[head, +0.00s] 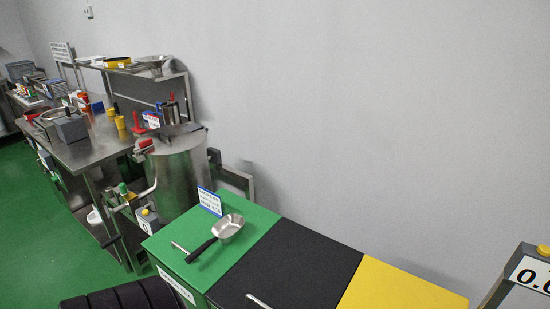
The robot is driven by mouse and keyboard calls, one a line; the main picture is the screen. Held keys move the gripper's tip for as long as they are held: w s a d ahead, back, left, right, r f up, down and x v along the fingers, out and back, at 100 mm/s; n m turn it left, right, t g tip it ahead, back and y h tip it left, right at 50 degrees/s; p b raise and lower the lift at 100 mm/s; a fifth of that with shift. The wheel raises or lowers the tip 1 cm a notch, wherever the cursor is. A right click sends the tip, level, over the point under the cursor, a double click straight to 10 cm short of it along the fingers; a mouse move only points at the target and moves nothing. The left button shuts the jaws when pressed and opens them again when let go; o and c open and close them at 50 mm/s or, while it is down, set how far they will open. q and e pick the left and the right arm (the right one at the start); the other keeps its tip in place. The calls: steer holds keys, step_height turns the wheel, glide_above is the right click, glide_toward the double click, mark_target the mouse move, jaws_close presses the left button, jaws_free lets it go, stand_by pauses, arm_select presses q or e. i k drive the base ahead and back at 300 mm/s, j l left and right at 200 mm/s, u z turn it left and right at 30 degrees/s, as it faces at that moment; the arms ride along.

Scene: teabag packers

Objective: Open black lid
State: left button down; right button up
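The black lid (284,268) is the middle one of three coloured tops in a row, between a green lid (246,210) and a yellow lid (392,287). It lies flat and looks shut. A pale metal handle (258,301) shows at its front edge, partly cut off by the bottom of the picture. A metal scoop (228,227) with a black handle lies on the green lid, its bowl near the black lid's edge. Neither of my grippers is in view.
A small sign (210,201) stands at the green lid's back edge. A large steel drum (182,172) and a cluttered steel table (92,148) stand to the left. A scale display (535,274) is at the right. Dark ribbed shapes (122,297) sit at the bottom left.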

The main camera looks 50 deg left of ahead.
mark_target(294, 266)
steer(key=u, duration=1.45)
steer(key=k+j, duration=0.2)
steer(key=u, duration=0.05)
